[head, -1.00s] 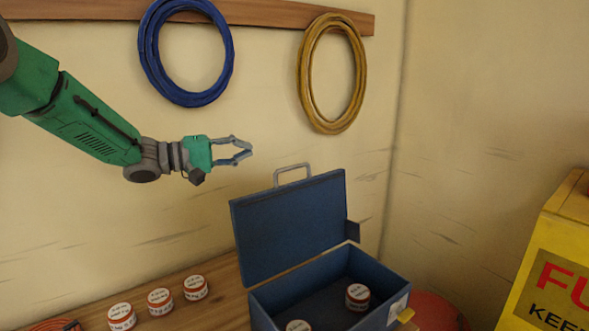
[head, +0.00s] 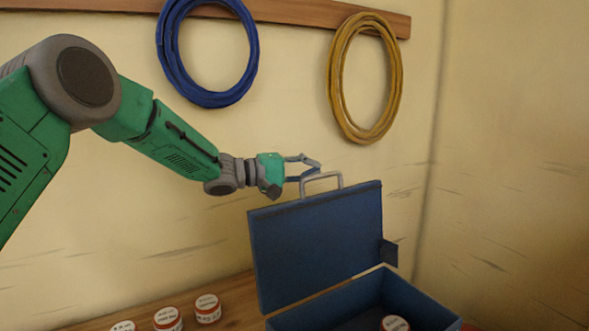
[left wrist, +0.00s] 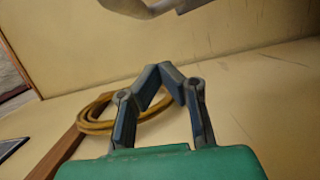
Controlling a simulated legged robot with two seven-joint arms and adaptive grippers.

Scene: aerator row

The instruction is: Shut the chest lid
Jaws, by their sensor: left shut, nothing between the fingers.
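The blue chest (head: 425,309) stands on the wooden table with its lid (head: 320,245) open, raised steeply. A grey handle (head: 322,178) sits on the lid's top edge. My left gripper (head: 318,165) is at that edge, beside the handle and overlapping it in the picture. I cannot tell if they touch. Its fingers also show in the left wrist view (left wrist: 168,72), tips together and empty. A grey curved piece at the top of that view is cut off; I cannot tell what it is. My right gripper is not in view.
White-and-red tins (head: 207,308) stand on the table left of the chest, and one tin (head: 395,323) is inside it. A blue hose coil (head: 168,55) and a yellow one (head: 337,75) hang from a wooden rail (head: 300,14) on the wall behind.

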